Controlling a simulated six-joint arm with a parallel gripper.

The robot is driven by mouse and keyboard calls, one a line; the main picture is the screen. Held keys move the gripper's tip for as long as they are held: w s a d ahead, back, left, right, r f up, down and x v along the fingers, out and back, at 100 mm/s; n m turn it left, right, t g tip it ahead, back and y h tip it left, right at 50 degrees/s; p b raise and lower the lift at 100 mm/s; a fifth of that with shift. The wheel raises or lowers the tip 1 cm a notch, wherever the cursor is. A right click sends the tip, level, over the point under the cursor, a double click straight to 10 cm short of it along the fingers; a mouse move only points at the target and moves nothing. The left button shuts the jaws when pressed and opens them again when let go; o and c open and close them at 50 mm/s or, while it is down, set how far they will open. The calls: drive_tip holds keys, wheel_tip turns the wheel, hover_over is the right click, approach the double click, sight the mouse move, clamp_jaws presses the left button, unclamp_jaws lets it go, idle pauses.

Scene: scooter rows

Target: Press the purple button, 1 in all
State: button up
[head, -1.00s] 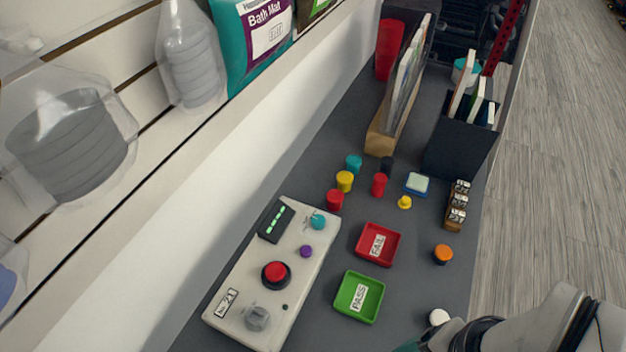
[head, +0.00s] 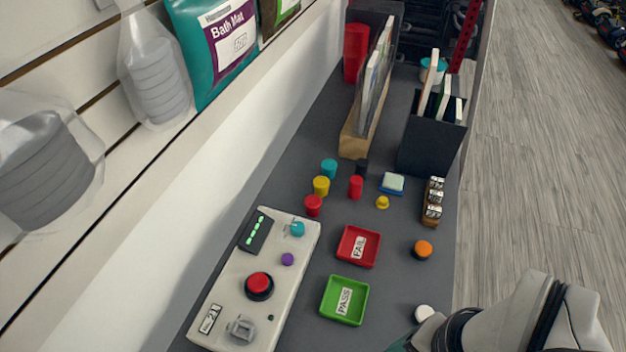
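The purple button (head: 287,259) is a small round knob on the white control panel (head: 226,289) at the lower left of the table. It sits between a large red button (head: 259,286) and a teal knob (head: 297,229). Nothing covers it. My arm enters at the lower right. My gripper is cut off by the bottom edge of the picture, so its fingers cannot be seen; it is to the right of the panel.
A green PASS tray (head: 325,303) and a red FAIL tray (head: 343,243) lie right of the panel. Several coloured cylinders, a sponge (head: 392,184) and an orange-topped piece (head: 422,250) stand beyond. A black file box (head: 428,147) stands at the back right. A white wall runs along the left.

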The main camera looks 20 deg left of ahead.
clamp_jaws()
idle(1.4)
